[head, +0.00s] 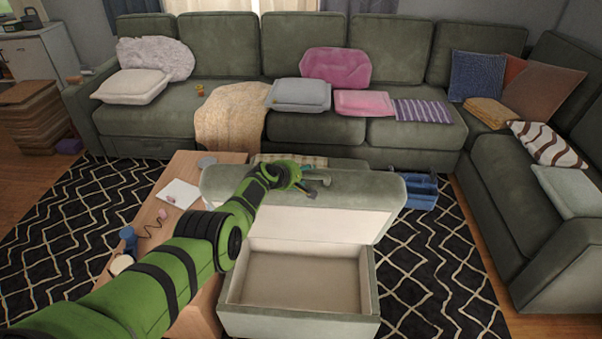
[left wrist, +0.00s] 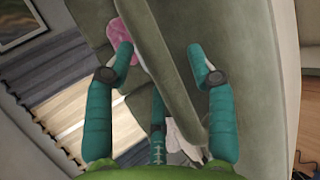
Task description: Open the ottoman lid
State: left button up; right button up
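The ottoman (head: 298,326) is a grey-green box with a pale inside, in the lower middle of the head view. Its padded lid (head: 360,188) is raised and tilted back at the far side, its white underside facing me. The inside of the box shows and looks empty. My left gripper (head: 312,187) is at the lid's upper side, left of its middle. My right gripper is not in view.
A wooden coffee table (head: 158,234) with a notebook and small items stands left of the ottoman, partly behind my arm. A blue crate (head: 410,190) is on the patterned rug behind right. A green sectional (head: 300,125) with cushions runs along the back and right. Rug right of the ottoman is clear.

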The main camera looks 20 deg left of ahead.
pick_arm(q)
jog(key=shift+s+a+r, duration=0.15)
jog(key=shift+s+a, duration=0.05)
jog(key=shift+a, duration=0.35)
jog(key=shift+s+a+r, duration=0.1)
jog(key=shift+s+r, duration=0.05)
jog(key=shift+s, duration=0.05)
jog(key=shift+s+d+r, duration=0.35)
jog(key=shift+s+d, duration=0.2)
jog(key=shift+s, duration=0.2)
jog(key=v, duration=0.9)
jog(key=shift+r, duration=0.2)
jog(key=shift+s+a+f, duration=0.1)
jog(key=shift+s, duration=0.05)
